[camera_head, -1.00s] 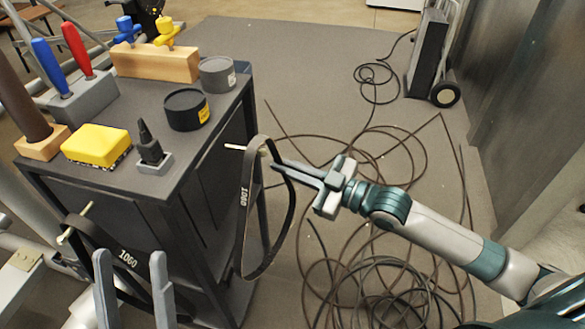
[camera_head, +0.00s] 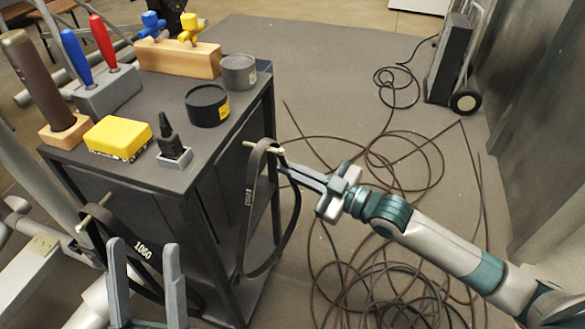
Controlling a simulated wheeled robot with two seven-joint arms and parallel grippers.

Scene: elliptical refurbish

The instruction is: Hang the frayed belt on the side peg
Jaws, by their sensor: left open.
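A black belt loop (camera_head: 294,215) with a pale printed mark hangs at the right side of the dark cart. Its top is around the pale side peg (camera_head: 278,149), which passes through the loop. My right gripper (camera_head: 284,166) reaches in from the right, its fingertips close together on the belt's upper part just below the peg's end. A second black belt (camera_head: 122,234), marked 1060, hangs from another pale peg (camera_head: 97,210) on the cart's near face. My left gripper (camera_head: 144,245) is open and empty, in front of this second belt. I cannot make out fraying on either belt.
The cart top (camera_head: 222,138) holds a yellow block (camera_head: 118,137), dark round tins (camera_head: 207,106), a black pointed tool (camera_head: 169,138) and screwdrivers in a grey block (camera_head: 108,92). Loose cable (camera_head: 385,290) coils on the floor at right. A hand truck (camera_head: 452,60) stands behind.

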